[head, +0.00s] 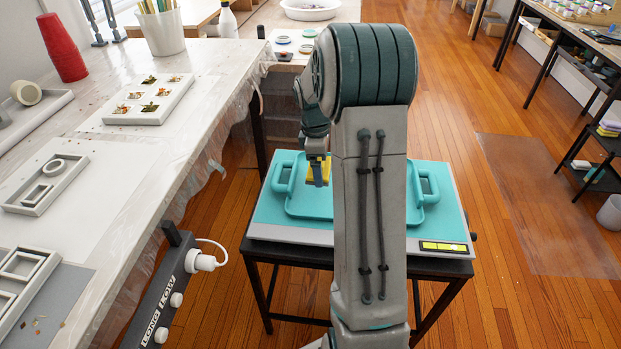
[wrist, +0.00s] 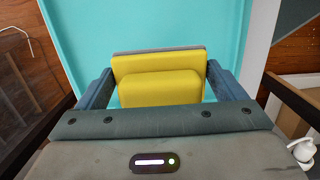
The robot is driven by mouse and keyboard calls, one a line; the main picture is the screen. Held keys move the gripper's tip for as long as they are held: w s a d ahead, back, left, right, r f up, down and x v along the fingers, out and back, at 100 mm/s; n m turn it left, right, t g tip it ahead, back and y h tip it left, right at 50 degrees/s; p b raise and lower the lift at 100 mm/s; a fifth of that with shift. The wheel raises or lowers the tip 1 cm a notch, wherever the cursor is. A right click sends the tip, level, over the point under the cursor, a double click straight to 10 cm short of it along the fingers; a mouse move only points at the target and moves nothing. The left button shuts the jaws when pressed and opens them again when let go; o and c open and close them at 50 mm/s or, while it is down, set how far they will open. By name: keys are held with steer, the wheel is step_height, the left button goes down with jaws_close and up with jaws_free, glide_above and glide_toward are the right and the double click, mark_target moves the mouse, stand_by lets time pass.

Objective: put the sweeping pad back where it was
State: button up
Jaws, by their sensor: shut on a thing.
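The sweeping pad is a yellow block with a raised yellow grip and a thin grey layer along its far edge. In the wrist view the pad (wrist: 160,65) sits between the two fingers of my gripper (wrist: 160,85), which is shut on it. In the head view the pad (head: 318,172) shows as a small yellow patch below my gripper (head: 318,168), over the left part of a teal tray (head: 310,212). I cannot tell whether the pad touches the tray. My arm hides the middle of the tray.
The tray lies on a teal-topped stand (head: 270,222) with dark legs. A long worktable (head: 110,160) on the left holds moulds, a white board (head: 150,98) and a red cup stack (head: 62,48).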

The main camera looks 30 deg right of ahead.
steer(key=shift+w+a+f, duration=0.45)
steer(key=shift+w+f, duration=0.05)
steer(key=shift+w, duration=0.15)
steer(key=shift+w+a+f, duration=0.4)
steer(key=shift+w+f, duration=0.05)
steer(key=shift+w, duration=0.15)
steer(key=shift+f+b, duration=0.45)
steer(key=shift+f, duration=1.5)
steer(key=shift+f, duration=0.1)
steer(key=o, duration=0.8)
steer(key=shift+c, duration=0.2)
